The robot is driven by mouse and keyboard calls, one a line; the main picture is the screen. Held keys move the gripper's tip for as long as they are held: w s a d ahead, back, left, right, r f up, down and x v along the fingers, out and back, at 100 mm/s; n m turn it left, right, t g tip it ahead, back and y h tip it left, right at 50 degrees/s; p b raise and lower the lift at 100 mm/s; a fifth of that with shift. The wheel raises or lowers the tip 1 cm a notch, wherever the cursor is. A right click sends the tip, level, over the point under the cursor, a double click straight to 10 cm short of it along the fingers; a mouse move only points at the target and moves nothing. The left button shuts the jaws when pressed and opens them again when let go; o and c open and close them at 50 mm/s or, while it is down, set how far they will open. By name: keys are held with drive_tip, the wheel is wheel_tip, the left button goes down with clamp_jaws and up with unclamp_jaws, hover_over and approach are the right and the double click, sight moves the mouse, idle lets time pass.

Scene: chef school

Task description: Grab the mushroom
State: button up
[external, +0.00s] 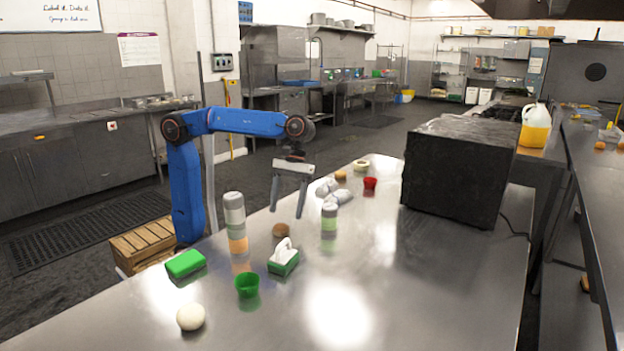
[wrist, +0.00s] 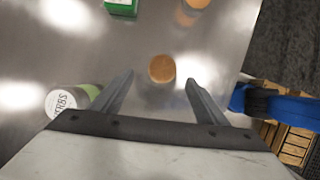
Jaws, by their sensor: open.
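A small round brown thing (external: 281,230), which looks like the mushroom, sits on the steel table. My gripper (external: 287,212) hangs above it, pointing down, with its two fingers apart and nothing held. In the wrist view the brown round top (wrist: 162,68) shows between and slightly beyond the tips of my open gripper (wrist: 160,78). It appears apart from both fingers. Its underside is hidden in the wrist view.
A green tissue box (external: 283,262), a tall shaker (external: 235,222) and a herbs shaker (external: 329,216) stand close around it. A green cup (external: 247,285), green sponge-like block (external: 185,263) and white ball (external: 190,317) are nearer. A black box (external: 455,170) stands right.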

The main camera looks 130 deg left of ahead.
sight(282, 224)
drive_tip(key=shift+x, duration=2.65)
drive_tip(key=shift+s, duration=0.2)
drive_tip(key=shift+c, duration=0.3)
drive_tip(key=c, duration=1.1)
drive_tip(key=shift+r, duration=0.15)
